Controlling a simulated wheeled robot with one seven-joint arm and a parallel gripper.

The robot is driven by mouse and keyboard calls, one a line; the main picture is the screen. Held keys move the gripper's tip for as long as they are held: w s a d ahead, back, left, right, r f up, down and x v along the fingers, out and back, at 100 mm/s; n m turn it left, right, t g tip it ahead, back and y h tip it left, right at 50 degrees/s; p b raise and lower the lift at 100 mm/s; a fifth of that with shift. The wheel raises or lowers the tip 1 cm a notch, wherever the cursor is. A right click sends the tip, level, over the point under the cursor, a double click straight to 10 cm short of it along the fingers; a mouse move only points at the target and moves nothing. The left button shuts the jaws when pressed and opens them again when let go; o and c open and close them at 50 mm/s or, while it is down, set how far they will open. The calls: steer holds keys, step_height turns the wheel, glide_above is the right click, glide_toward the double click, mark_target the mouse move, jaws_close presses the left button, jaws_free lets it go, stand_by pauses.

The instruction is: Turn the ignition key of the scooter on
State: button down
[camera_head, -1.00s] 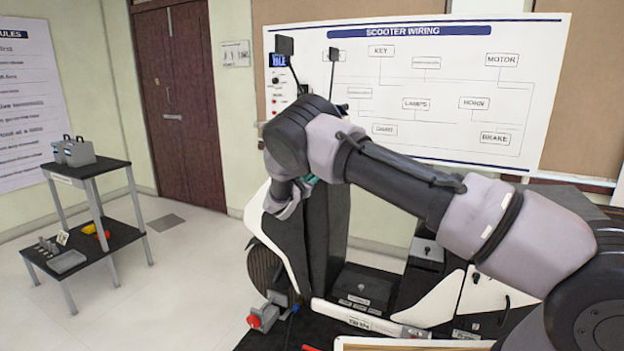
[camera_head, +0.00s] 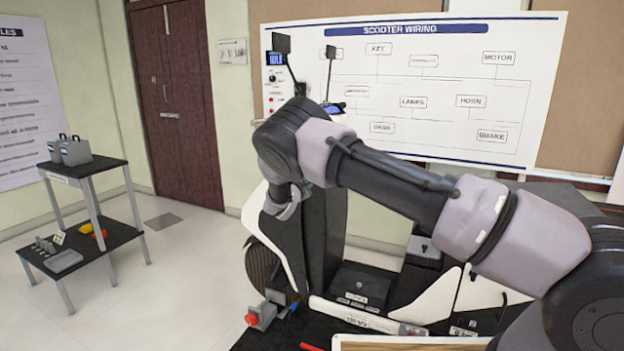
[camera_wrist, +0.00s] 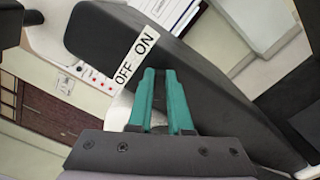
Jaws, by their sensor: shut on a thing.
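The scooter (camera_head: 325,235) stands in front of me in the head view, with white and black panels. My arm crosses in front of its upper part and hides the ignition area there. In the wrist view my gripper (camera_wrist: 160,74) has two teal fingers close together at the black panel (camera_wrist: 215,90) of the scooter. Their tips are just beside the white OFF/ON label (camera_wrist: 135,57). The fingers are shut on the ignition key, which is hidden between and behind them. I cannot tell the key's angle.
A wiring board (camera_head: 440,85) hangs on the wall behind the scooter. A black shelf stand (camera_head: 85,168) with grey boxes stands at the left. A red knob (camera_head: 251,319) sits low by the front wheel. The floor between stand and scooter is clear.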

steer(key=shift+f+m, duration=0.1)
steer(key=shift+m, duration=0.2)
steer(key=c, duration=0.8)
jaws_free()
steer(key=shift+c, duration=0.2)
steer(key=v, duration=1.1)
steer(key=shift+d, duration=0.1)
